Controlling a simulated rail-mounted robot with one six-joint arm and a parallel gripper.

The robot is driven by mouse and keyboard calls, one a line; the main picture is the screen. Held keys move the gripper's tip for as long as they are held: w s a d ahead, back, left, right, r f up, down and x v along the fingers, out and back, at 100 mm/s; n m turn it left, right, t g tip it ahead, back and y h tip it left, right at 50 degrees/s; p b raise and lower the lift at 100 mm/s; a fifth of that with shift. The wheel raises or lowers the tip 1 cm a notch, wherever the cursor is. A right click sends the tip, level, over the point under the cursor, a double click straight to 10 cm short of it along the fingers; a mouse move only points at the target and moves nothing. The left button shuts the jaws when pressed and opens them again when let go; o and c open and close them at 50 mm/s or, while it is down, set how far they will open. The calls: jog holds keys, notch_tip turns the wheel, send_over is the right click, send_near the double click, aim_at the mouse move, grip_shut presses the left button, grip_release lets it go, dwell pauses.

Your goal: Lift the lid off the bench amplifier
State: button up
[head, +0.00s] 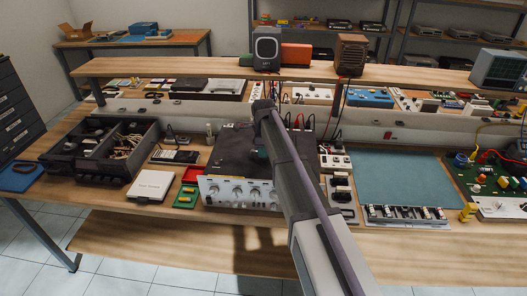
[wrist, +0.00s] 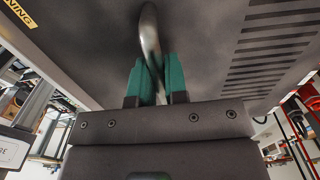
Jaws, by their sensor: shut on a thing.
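The bench amplifier (head: 240,192) stands on the bench, its silver front panel with several knobs facing me. Its dark grey lid (head: 232,150) lies level above the panel; I cannot tell whether there is a gap between them. In the wrist view the lid (wrist: 220,30) fills the top, with vent slots at the right and a yellow label at the upper left. A curved metal handle (wrist: 149,35) stands on it. My gripper (wrist: 156,88) has green fingertips shut on the handle, one on each side. In the head view my gripper (head: 262,155) is over the lid, partly hidden by my arm.
Small black parts (head: 341,190) and a teal mat (head: 398,178) are at the right. A shelf (head: 200,70) runs behind, above the bench.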

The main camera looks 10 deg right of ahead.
jog(key=shift+o, duration=0.5)
grip_shut()
jog(key=shift+r, duration=0.15)
notch_tip(320, 180, up, 7)
jog(key=p, duration=0.7)
jog(key=shift+r+p, duration=0.15)
jog(key=shift+p, duration=0.2)
